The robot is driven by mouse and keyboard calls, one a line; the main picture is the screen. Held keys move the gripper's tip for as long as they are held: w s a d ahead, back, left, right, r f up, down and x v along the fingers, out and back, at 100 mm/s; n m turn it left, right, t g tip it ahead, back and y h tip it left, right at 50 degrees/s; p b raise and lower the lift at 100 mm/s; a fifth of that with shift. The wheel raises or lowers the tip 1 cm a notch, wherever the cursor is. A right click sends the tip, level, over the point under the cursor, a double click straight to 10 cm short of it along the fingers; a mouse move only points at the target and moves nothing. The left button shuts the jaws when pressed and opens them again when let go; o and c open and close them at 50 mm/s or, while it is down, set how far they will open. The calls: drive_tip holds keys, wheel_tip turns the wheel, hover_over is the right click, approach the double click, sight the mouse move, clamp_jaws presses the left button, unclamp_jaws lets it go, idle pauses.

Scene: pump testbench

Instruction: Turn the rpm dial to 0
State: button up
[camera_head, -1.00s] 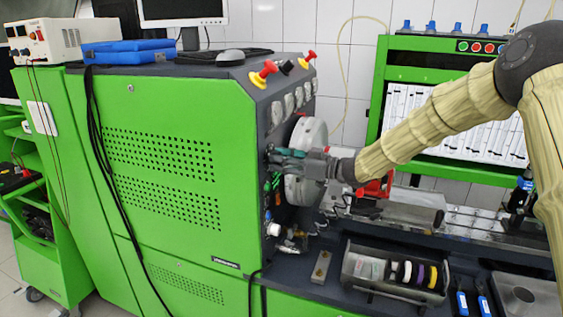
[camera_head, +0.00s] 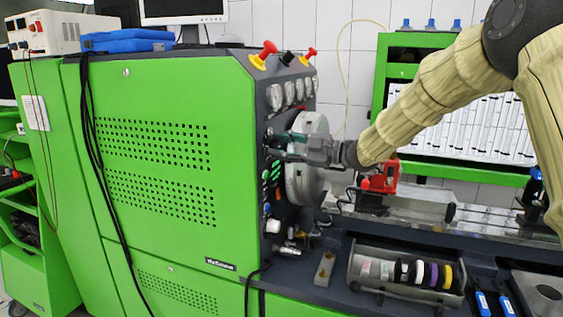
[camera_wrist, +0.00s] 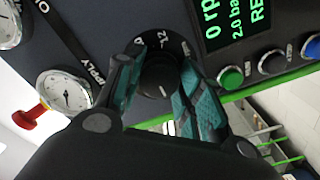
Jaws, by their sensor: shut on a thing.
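The rpm dial (camera_wrist: 158,78) is a round black knob with a pale pointer line on the dark control panel, with a printed scale partly visible around it. In the wrist view it sits between the teal-padded fingers of my gripper (camera_wrist: 155,88), which is shut on it. The pointer line is toward the lower right of the knob. In the head view my gripper (camera_head: 275,145) reaches the panel face from the right, and the dial is hidden there. The display (camera_wrist: 235,22) shows green text with "0 rp" and "2.0 ba", cut off at the edge.
Green (camera_wrist: 231,78) and black (camera_wrist: 272,62) buttons sit beside the dial. A gauge (camera_wrist: 64,92) and red knob (camera_wrist: 28,117) are at left. A large grey disc (camera_head: 313,165) stands close to my gripper. A parts tray (camera_head: 405,292) lies below on the bench.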

drive_tip(key=n+b, duration=0.6)
drive_tip(key=b, duration=0.1)
drive_tip(key=shift+b, duration=0.4)
drive_tip(key=o, duration=1)
drive_tip(key=v, duration=1.2)
drive_tip(key=shift+r, duration=0.15)
